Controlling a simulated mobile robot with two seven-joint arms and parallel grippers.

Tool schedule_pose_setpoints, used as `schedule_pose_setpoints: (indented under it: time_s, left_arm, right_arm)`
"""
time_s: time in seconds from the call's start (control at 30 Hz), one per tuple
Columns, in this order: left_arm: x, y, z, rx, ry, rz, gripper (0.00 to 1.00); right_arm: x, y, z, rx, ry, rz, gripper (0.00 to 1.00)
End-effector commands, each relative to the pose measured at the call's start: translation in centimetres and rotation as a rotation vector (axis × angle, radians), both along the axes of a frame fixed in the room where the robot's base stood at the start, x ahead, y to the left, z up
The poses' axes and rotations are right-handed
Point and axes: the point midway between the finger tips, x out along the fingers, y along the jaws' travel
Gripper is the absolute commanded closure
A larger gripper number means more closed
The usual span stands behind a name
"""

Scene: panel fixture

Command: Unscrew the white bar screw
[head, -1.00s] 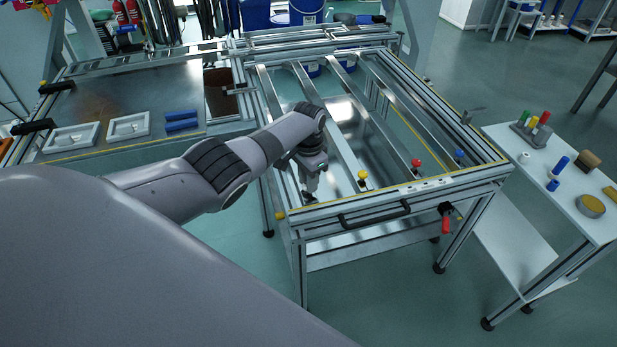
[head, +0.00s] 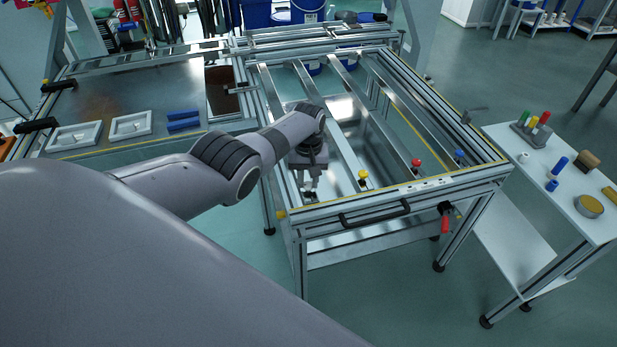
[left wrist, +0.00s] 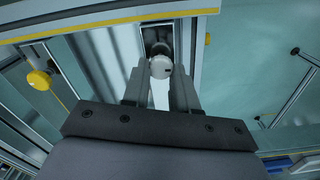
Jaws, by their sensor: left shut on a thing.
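The white bar screw (left wrist: 161,67) shows in the left wrist view as a round white knob at the end of a metal bar, close to the yellow-edged frame rail. My left gripper (left wrist: 160,76) has one finger on each side of the knob and is shut on it. In the head view my left gripper (head: 309,190) points down at the front left end of the panel fixture (head: 400,198). The gripper mostly hides the white screw there. My right gripper is not in view.
Yellow (head: 363,175), red (head: 416,163) and blue (head: 459,154) screws stand along the front rail to the right. A black handle (head: 375,214) sits on the front face. A white side table (head: 560,200) with coloured parts stands at the right.

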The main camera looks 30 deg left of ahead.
Motion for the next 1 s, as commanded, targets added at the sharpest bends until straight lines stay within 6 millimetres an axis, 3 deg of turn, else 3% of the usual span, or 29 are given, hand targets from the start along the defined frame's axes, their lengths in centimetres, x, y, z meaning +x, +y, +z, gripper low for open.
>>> schedule_pose_setpoints:
  time_s: [0.43, 1.0]
  left_arm:
    - [-0.01, -0.04, 0.07, -0.002, 0.0, 0.27, 1.0]
    - [0.0, -0.04, 0.06, -0.001, -0.001, 0.328, 1.0]
  right_arm:
    - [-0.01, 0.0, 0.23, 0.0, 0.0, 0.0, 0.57]
    - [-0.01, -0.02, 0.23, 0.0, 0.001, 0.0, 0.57]
